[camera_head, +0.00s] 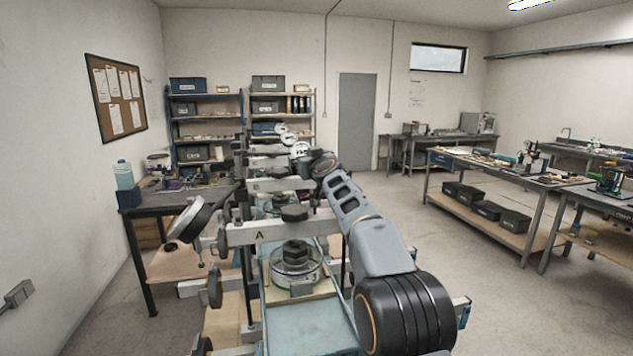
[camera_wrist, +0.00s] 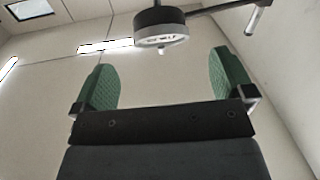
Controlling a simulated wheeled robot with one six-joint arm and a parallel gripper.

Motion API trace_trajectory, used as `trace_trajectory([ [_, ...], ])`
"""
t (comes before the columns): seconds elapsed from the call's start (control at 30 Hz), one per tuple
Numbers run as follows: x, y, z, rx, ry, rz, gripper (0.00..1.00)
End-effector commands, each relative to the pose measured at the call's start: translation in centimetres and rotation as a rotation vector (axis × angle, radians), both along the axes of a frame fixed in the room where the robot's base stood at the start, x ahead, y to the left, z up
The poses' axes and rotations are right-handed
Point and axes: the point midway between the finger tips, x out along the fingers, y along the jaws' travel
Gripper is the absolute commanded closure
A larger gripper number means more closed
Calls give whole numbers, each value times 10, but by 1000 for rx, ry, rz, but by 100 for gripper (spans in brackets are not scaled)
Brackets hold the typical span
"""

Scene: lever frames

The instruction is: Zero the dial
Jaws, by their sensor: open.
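In the head view, a dial gauge (camera_head: 188,218) with a pale rim sits tilted at the left of the nearest lever frame, its face not readable. The nearest frame has a pale beam (camera_head: 285,229) marked "A". Smaller round dials (camera_head: 299,149) show farther back along the row. In the wrist view, a round dial-like body (camera_wrist: 160,27) with a dark side and pale underside is above and beyond the fingers; I cannot tell which dial it is. My gripper (camera_wrist: 166,84) has two green pads wide apart, with nothing between them.
Black weights sit in a clear dish (camera_head: 310,274) below the beam. A metal rod (camera_wrist: 255,18) reaches into the wrist view at upper right. A workbench (camera_head: 130,208) stands left of the frames. Open floor (camera_head: 480,290) lies right, before another bench (camera_head: 530,240).

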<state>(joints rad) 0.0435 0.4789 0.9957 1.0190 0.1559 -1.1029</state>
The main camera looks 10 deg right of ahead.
Motion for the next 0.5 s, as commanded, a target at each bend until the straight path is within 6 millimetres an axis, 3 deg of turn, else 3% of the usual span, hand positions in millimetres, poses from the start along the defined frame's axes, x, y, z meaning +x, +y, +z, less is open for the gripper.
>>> trace_trajectory([
  [0.2, -38, -3, -4, 0, -2, 0, 0],
  [0.5, -65, -6, -2, 0, 0, 0, 0],
])
